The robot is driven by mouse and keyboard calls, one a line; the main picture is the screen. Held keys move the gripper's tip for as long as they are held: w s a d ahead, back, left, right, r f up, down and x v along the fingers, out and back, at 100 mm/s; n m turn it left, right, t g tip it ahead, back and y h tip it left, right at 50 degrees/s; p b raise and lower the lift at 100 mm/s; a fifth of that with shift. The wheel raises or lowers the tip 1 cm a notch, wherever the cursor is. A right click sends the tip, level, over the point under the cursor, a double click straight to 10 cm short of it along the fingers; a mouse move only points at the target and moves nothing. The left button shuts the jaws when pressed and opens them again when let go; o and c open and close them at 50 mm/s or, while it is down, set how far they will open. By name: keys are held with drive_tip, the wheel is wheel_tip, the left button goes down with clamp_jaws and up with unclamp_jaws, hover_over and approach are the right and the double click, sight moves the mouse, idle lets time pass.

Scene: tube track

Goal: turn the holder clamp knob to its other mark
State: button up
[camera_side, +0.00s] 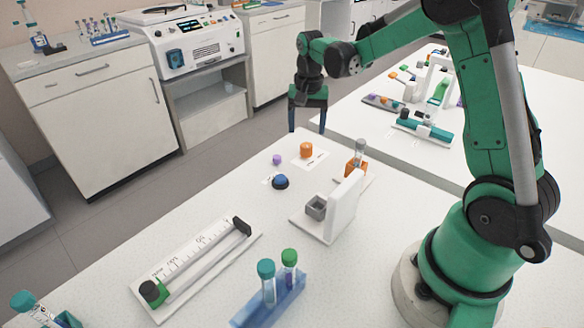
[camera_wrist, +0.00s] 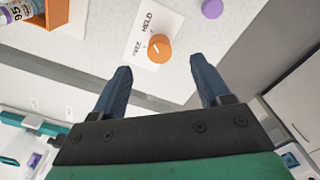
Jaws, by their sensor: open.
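The orange clamp knob (camera_side: 306,149) sits on a white card near the table's far edge. In the wrist view the knob (camera_wrist: 159,49) has a short white pointer line, and the card (camera_wrist: 147,34) reads FREE and HELD. I cannot tell exactly which mark the pointer meets. The orange holder (camera_side: 354,170) stands to the knob's right with a capped tube (camera_side: 360,150) upright in it; part of it shows in the wrist view (camera_wrist: 38,19). My gripper (camera_side: 307,127) is open, above and apart from the knob; in the wrist view its fingers (camera_wrist: 162,72) straddle the knob's line with nothing between them.
A small purple piece (camera_side: 277,159) and a blue button (camera_side: 281,181) lie near the knob. A white stand with a grey cup (camera_side: 316,207) is in front of the holder. A scaled track (camera_side: 195,262) and a blue tube rack (camera_side: 270,306) are nearer the camera.

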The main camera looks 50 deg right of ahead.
sight(306, 146)
drive_tip(key=shift+d+f, duration=0.1)
drive_tip(key=shift+f, duration=2.85)
clamp_jaws()
